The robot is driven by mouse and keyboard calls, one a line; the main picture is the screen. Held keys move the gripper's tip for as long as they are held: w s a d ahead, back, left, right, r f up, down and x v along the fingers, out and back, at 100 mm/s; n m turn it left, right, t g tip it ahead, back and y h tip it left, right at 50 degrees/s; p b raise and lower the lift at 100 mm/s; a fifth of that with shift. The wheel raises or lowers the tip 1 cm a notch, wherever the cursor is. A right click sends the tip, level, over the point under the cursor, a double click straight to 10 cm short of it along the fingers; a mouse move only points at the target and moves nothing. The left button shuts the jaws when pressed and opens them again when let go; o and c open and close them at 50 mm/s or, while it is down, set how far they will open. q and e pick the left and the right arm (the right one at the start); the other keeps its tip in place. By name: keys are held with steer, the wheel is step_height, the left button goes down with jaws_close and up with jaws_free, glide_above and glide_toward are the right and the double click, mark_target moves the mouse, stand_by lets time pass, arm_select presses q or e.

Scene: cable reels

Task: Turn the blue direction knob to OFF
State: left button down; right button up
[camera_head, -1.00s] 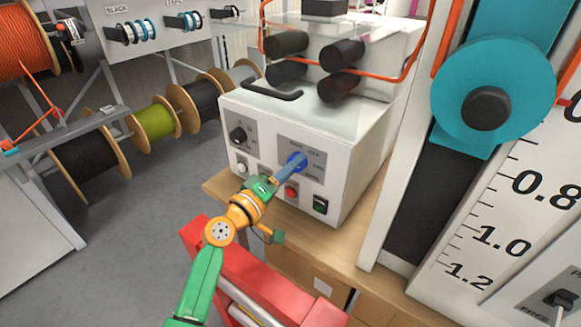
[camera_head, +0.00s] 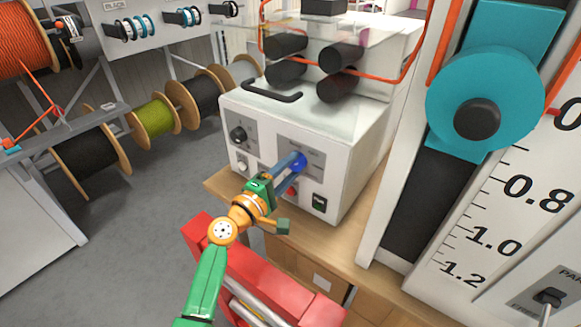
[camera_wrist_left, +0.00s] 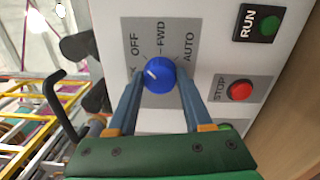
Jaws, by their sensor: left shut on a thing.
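The blue direction knob (camera_head: 299,161) is on the grey panel on the front of the white machine (camera_head: 345,155). In the left wrist view the knob (camera_wrist_left: 160,74) sits between the two blue fingers of my left gripper (camera_wrist_left: 160,85), which is shut on it. The knob's white mark points to the upper left in that view, near the OFF label (camera_wrist_left: 135,44). The FWD label (camera_wrist_left: 160,38) and AUTO label (camera_wrist_left: 188,48) also show. My left gripper (camera_head: 294,163) reaches the knob from the front in the head view. My right gripper is not in view.
A red STOP button (camera_wrist_left: 239,90) and a green RUN button (camera_wrist_left: 269,25) are beside the knob. A black knob (camera_head: 238,135) is left on the machine front. The wooden bench (camera_head: 345,240) and a red frame (camera_head: 265,285) lie below my left arm.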

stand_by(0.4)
arm_select(q)
steer(key=shift+c, duration=1.6)
jaws_free()
steer(key=v, duration=0.7)
steer(key=shift+f, duration=0.1)
